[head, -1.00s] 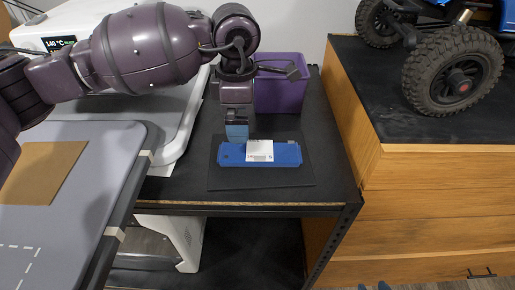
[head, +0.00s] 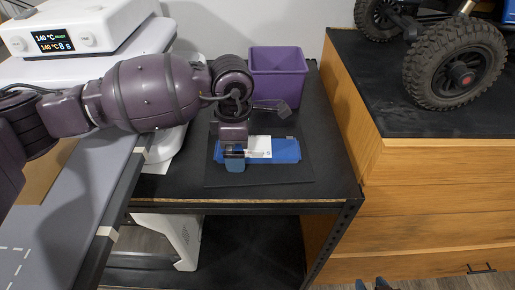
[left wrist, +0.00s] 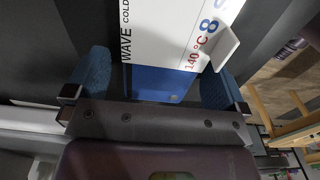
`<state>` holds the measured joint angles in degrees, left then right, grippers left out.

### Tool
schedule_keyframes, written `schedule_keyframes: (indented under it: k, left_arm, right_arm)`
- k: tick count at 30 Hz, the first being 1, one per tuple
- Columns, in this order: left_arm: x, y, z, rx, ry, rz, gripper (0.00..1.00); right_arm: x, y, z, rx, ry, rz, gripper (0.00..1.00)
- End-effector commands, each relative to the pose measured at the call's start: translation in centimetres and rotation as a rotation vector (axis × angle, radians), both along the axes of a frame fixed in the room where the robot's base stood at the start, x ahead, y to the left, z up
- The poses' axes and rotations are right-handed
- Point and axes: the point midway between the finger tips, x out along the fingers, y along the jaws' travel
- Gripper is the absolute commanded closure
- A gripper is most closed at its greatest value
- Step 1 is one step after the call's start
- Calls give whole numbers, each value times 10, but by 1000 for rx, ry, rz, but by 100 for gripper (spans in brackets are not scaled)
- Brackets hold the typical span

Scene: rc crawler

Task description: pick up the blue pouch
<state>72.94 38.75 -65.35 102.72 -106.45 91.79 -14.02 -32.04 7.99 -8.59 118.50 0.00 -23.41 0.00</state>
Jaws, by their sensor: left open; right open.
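The blue pouch (head: 286,150) with a white label lies flat on a dark mat on the black bench. My left gripper (head: 235,163) is over the pouch's left part, pointing down, and hides some of it. In the left wrist view the open left gripper (left wrist: 155,85) has one blue-padded finger on each side of the blue pouch (left wrist: 160,84) and its printed label. I cannot tell whether the fingers touch it.
A purple bin (head: 277,75) stands behind the pouch. A white machine with a display (head: 75,35) is at the left, beside a grey table (head: 75,215). A wooden cabinet (head: 440,185) with a crawler (head: 456,70) on top bounds the right. The mat's front strip is clear.

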Motion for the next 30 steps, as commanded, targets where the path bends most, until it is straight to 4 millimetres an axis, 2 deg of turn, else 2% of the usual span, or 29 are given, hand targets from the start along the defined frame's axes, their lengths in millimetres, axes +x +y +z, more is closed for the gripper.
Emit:
schedule_keyframes:
  k: [2, 3, 12, 13, 23, 26, 30]
  left_arm:
    - [0, 0, 1, 0, -1, 0, 0]
    - [0, 0, 1, 0, -1, 0, 3]
    - [0, 0, 1, 0, -1, 0, 49]
    - [0, 0, 1, 0, -1, 0, 51]
    - [1, 0, 8, 0, -3, 0, 52]
    - [1, 0, 21, 0, -4, 0, 52]
    - [1, 0, 50, 0, -7, 0, 52]
  right_arm:
    - [-1, 0, 0, -1, 0, 1, 57]
    - [-1, -1, 0, -1, 1, 1, 57]
    - [-3, -3, 0, -10, 4, 8, 57]
    - [-3, -4, 0, -11, 4, 9, 57]
    - [-3, -4, 1, -12, 1, 9, 57]
    - [-2, -3, 4, -10, -3, 7, 57]
    - [0, -2, 8, -5, -12, 2, 57]
